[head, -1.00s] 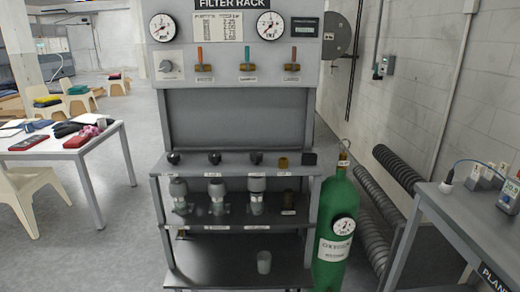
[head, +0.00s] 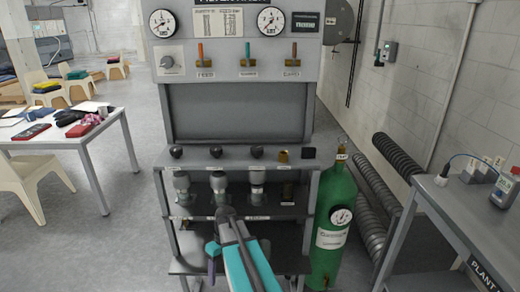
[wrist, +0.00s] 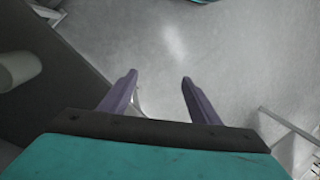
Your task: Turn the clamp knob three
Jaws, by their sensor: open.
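A row of knobs runs along the upper ledge of the filter rack. Three round black knobs stand at the left (head: 176,152), in the middle (head: 216,151) and third from left (head: 257,151). Their small labels are too blurred to read, so I cannot tell which is clamp knob three. My gripper (wrist: 158,77) is open and empty in the wrist view, its purple fingers apart over bare floor. In the head view my teal arm is in front of the lower shelves, with a purple finger hanging low, well below and apart from the knobs.
Grey-capped filter housings (head: 218,183) stand under the ledge. A brass piece (head: 283,156) and a dark square block (head: 309,153) sit right of the knobs. A green cylinder (head: 331,235) stands close on the right. A pale cup-like object (wrist: 18,68) shows at the wrist view's left.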

